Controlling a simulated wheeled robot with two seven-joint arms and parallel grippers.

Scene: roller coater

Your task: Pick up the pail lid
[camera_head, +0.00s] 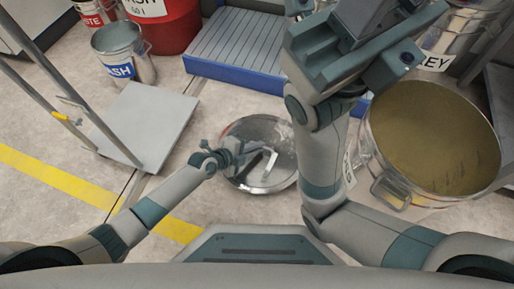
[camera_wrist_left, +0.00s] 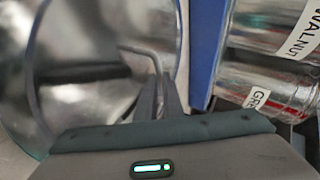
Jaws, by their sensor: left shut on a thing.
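The pail lid (camera_head: 258,180) is a round, shiny metal disc beyond my base, low over the floor. I cannot tell if it touches the floor. My left gripper (camera_head: 238,153) reaches in from the left and is shut on the lid's bent handle (camera_head: 266,163). In the left wrist view, the fingers (camera_wrist_left: 163,92) close at the handle's end (camera_wrist_left: 142,50), with the shiny lid (camera_wrist_left: 85,75) behind. My right arm rises in front of the right part of the lid. Its gripper (camera_head: 350,50) is high and close to the camera, and its fingertips are unclear.
An open metal pail (camera_head: 370,150) with olive-brown contents stands at the right. A blue-edged slatted platform (camera_head: 235,80) lies behind the lid. A flat cart (camera_head: 150,120), a WASH pail (camera_head: 122,52) and a red drum (camera_head: 165,25) stand left. Floor is clear left of the lid.

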